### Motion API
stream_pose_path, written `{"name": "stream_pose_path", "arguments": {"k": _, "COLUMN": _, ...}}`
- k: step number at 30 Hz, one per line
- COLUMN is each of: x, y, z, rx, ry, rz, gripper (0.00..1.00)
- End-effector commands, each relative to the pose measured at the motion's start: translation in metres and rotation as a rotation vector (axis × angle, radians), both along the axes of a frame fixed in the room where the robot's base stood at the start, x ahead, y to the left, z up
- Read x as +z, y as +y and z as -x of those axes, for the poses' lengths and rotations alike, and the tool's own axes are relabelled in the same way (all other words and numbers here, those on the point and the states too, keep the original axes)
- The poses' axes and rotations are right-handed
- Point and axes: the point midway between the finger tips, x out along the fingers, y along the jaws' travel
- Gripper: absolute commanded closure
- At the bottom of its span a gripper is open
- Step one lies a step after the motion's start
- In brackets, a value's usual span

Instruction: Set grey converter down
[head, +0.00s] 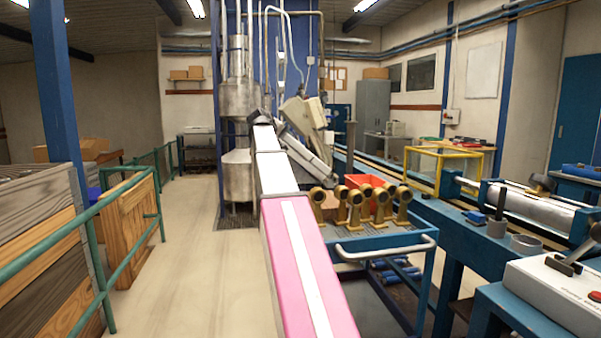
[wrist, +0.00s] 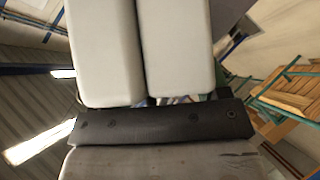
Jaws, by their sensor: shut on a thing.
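The grey converter (wrist: 160,160) fills the lower part of the wrist view. It has a pale, scratched body and a dark band with screws along its upper side. My gripper (wrist: 148,101) comes in from the top of that view with two pale fingers. Their tips are at the dark band and the gripper is shut on the converter. The grip itself and the converter's lower end are out of sight. In the head view, a tilted pale boxy shape (head: 304,113) shows at the far end of my arm. I cannot tell there which part is converter and which is gripper.
A blue trolley (head: 385,243) carries several brass-coloured meters (head: 355,209) and a red bin (head: 367,184). A blue test bench (head: 460,238) runs along the right. A steel vessel (head: 238,100) stands behind my arm. Wooden crates (head: 130,218) and green rails stand left; the floor between is clear.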

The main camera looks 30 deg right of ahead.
Motion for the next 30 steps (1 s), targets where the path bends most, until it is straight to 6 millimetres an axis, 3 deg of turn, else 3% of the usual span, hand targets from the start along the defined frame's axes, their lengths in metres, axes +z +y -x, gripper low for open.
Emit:
{"name": "stream_pose_path", "arguments": {"k": 18, "x": -0.053, "y": -0.093, "z": 0.000, "rx": 0.003, "ry": -0.001, "rz": 0.008, "gripper": 1.00}}
{"name": "stream_pose_path", "arguments": {"k": 24, "x": -0.062, "y": -0.107, "z": 0.000, "rx": 0.004, "ry": -0.001, "rz": 0.008, "gripper": 1.00}}
{"name": "stream_pose_path", "arguments": {"k": 30, "x": -0.069, "y": -0.108, "z": 0.000, "rx": 0.004, "ry": -0.001, "rz": 0.008, "gripper": 1.00}}
